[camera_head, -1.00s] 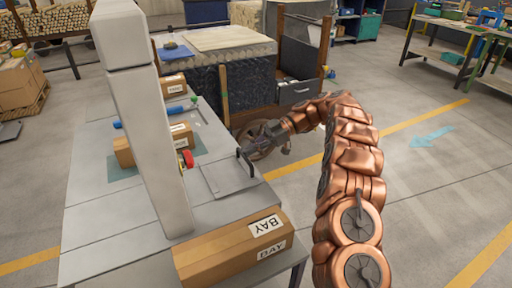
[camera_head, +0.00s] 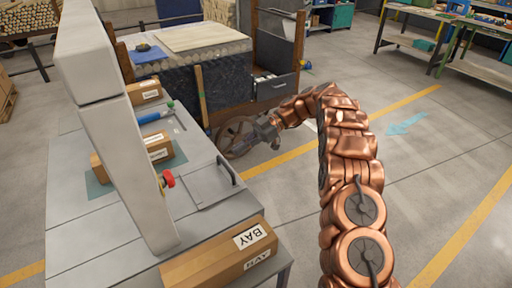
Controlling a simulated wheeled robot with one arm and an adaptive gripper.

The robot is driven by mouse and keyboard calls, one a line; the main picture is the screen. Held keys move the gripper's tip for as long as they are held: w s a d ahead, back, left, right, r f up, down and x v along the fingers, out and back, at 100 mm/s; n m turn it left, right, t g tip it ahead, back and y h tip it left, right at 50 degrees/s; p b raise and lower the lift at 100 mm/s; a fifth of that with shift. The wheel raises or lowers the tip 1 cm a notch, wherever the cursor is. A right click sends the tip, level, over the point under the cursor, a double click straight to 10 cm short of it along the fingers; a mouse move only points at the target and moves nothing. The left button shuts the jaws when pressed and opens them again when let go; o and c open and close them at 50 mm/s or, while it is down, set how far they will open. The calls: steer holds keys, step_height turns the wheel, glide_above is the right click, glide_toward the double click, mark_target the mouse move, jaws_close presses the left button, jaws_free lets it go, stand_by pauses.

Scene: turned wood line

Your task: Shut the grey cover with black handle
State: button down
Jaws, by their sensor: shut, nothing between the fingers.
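The grey cover (camera_head: 204,187) is a flat panel at the right side of the grey worktable. It looks to lie level with the table top, though a small gap would be too fine to tell. Its black handle (camera_head: 229,171) stands up at the panel's right edge. My gripper (camera_head: 257,141) is shut and empty, beyond the handle and up to its right, apart from it. Its fingertips are small and partly lost against the wheel behind.
A cardboard box marked BAY (camera_head: 222,258) sits at the table's near edge. A red knob (camera_head: 168,179) is left of the cover, by a pale upright post (camera_head: 110,125). More boxes and a blue cylinder (camera_head: 150,118) lie farther back.

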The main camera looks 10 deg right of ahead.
steer(key=d+f+p, duration=0.1)
steer(key=p, duration=0.1)
steer(key=w+d+f+p, duration=0.1)
steer(key=d+p, duration=0.1)
steer(key=d+f+p, duration=0.1)
steer(key=p, duration=0.2)
steer(key=shift+w+d, duration=0.35)
steer(key=shift+d+f+p, duration=0.1)
steer(key=shift+d+p, duration=0.05)
steer(key=shift+p, duration=0.45)
